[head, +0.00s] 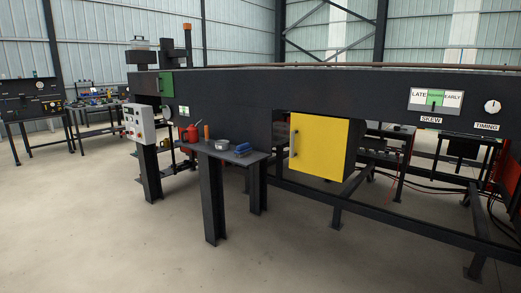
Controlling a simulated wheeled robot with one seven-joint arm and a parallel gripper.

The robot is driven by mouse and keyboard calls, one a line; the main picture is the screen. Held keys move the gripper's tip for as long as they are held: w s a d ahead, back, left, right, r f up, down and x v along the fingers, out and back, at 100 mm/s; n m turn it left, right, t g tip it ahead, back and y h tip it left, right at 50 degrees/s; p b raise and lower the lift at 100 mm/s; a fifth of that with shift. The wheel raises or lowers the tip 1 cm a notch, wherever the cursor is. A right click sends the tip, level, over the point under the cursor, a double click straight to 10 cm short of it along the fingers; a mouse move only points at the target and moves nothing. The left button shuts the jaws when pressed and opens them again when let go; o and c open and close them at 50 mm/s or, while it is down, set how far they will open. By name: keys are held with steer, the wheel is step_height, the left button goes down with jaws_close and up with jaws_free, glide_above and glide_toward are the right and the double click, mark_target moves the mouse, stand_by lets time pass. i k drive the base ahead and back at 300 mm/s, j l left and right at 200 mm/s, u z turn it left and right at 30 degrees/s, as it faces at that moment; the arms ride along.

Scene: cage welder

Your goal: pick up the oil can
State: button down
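A small red can with a spout (190,134), which looks like the oil can, stands upright at the left end of a small dark shelf table (230,158). The table is fixed against the front of a long dark machine. An orange upright item (206,132) stands just right of the can. My gripper is not in this view.
A round grey tin (222,145) and a blue item (242,149) share the small table. A grey control box (139,123) on a post stands to its left, and a yellow door (318,146) hangs to its right. The concrete floor in front is clear.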

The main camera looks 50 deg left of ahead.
mark_target(192, 132)
steer(key=u, duration=2.15)
